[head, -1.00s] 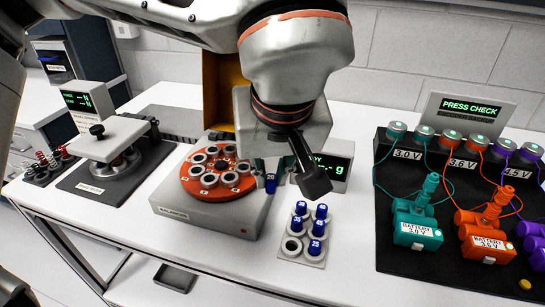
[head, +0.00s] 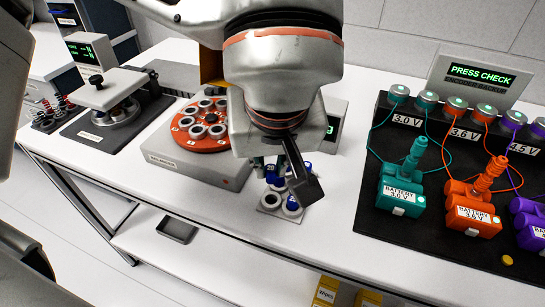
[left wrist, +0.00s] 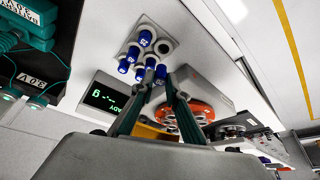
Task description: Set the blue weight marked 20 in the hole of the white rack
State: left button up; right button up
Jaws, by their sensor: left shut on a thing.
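My left gripper (head: 270,168) is shut on the blue weight marked 20, which shows between its fingertips in the left wrist view (left wrist: 160,73). In the head view the gripper is at the back left of the white rack (head: 281,212), and its wrist hides part of the rack. The rack holds several blue weights, among them the one marked 25 (head: 293,203). Its empty round hole (head: 270,200) is at the front left; it also shows in the left wrist view (left wrist: 163,47). The held weight is apart from this hole. My right gripper is not in view.
A grey device with a red carousel (head: 200,142) of ringed holes stands left of the rack. A display box (head: 335,125) is behind it. A black board (head: 372,218) with battery packs lies to the right. The table in front of the rack is clear.

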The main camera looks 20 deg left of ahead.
aim_at(272, 182)
pick_arm(q)
notch_tip(272, 182, down, 2)
jog(key=shift+f+b, duration=0.2)
jog(key=shift+b, duration=0.35)
jog(key=shift+f+b, duration=0.35)
jog(key=shift+f, duration=0.25)
jog(key=shift+f+b, duration=0.4)
jog(key=shift+f, duration=0.2)
jog(key=shift+r, duration=0.2)
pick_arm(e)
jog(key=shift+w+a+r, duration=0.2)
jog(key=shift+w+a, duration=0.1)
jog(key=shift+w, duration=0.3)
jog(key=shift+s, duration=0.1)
pick_arm(q)
jog(key=shift+f, duration=0.1)
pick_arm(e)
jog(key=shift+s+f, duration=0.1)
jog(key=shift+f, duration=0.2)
pick_arm(q)
jog(key=shift+f, duration=0.3)
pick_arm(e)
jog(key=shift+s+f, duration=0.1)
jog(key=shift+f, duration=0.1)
pick_arm(q)
jog(key=shift+f, duration=0.3)
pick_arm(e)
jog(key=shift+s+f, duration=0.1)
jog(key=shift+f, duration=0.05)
